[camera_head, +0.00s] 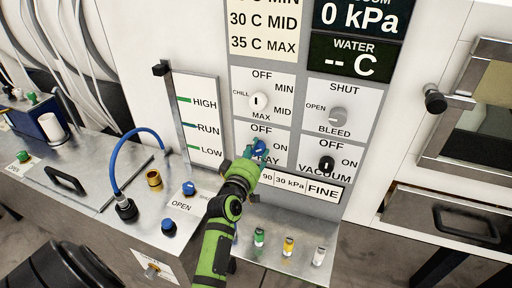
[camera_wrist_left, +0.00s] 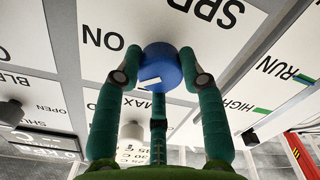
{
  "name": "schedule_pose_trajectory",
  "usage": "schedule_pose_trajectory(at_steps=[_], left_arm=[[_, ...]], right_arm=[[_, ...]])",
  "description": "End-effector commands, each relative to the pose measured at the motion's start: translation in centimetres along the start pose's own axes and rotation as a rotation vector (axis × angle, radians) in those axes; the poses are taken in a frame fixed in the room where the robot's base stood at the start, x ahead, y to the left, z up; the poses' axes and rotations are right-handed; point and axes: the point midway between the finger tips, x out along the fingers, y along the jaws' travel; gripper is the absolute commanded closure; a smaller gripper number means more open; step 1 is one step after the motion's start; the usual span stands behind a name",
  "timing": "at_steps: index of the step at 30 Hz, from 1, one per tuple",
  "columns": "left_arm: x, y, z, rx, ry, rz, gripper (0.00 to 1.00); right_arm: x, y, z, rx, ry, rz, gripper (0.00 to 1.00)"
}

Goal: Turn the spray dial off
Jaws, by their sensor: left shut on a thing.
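The spray dial (camera_head: 260,145) is a blue knob on the white panel, below the chill dial. My left gripper (camera_head: 252,154) comes up from below and is shut on the dial. A small white mark shows on the dial's lower edge. ON is printed to its left in that upside-down view. The arm covers part of the SPRAY label in the head view, and I cannot tell the dial's exact setting. My right gripper is not in view.
Close by are the chill dial (camera_head: 258,102), the grey bleed dial (camera_head: 337,117) and the black vacuum dial (camera_head: 326,164). A metal ledge below holds several small capped vials (camera_head: 289,246). A blue hose (camera_head: 122,150) arches at the left.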

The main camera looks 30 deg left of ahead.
Motion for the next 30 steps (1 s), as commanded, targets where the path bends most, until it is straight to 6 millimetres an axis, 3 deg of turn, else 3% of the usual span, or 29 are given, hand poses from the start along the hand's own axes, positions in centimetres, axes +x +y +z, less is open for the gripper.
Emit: schedule_pose_trajectory(at_steps=[18,30], left_arm=[[0.1,0.2,-0.6,-0.581,-0.006,0.004,0.92],[0.1,0.1,-0.6,-0.846,-0.014,0.004,0.92]], right_arm=[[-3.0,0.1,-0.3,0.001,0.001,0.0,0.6],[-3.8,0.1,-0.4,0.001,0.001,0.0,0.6]])
